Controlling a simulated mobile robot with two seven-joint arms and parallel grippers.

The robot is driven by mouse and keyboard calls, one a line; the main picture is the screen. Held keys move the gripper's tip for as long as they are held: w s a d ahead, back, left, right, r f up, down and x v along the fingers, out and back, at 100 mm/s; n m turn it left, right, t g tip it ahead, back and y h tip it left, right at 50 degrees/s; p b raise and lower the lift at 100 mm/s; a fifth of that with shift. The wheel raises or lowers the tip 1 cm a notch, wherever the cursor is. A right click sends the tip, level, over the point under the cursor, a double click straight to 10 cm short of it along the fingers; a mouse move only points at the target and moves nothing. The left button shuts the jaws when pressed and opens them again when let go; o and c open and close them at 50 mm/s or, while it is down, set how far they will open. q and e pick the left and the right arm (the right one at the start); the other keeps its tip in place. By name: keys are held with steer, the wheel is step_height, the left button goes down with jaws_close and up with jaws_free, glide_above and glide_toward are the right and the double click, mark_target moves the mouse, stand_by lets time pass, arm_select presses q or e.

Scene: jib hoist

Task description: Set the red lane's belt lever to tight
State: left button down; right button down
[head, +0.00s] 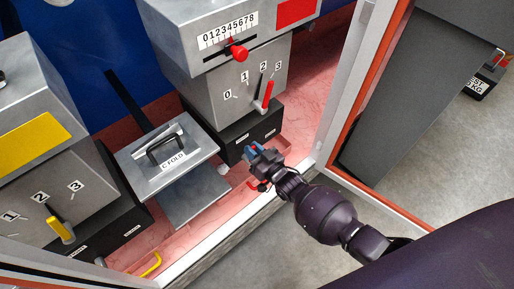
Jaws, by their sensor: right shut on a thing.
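The red lane's machine (245,85) is a grey box with a red panel (296,11) on top and a black base (240,139) with two small labels too small to read. A red belt lever (253,184) is low in front of this base, partly hidden by my right gripper (262,160). The right gripper is shut on the red belt lever, close to the base's front. Its fingers hide the grip, and I cannot tell which label the lever points to. My left gripper is not in view.
A red dial lever (268,93) sits near the 3, below a red slider knob (239,53). The yellow lane's machine (40,190) is further left. A white frame edge (215,238) runs below my right arm.

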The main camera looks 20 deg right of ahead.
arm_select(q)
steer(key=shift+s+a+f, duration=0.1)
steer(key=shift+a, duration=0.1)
arm_select(e)
steer(key=shift+s+a+n, duration=0.25)
steer(key=shift+a+n, duration=0.25)
steer(key=shift+n, duration=0.4)
steer(key=c, duration=1.1)
jaws_free()
steer(key=shift+s, duration=0.1)
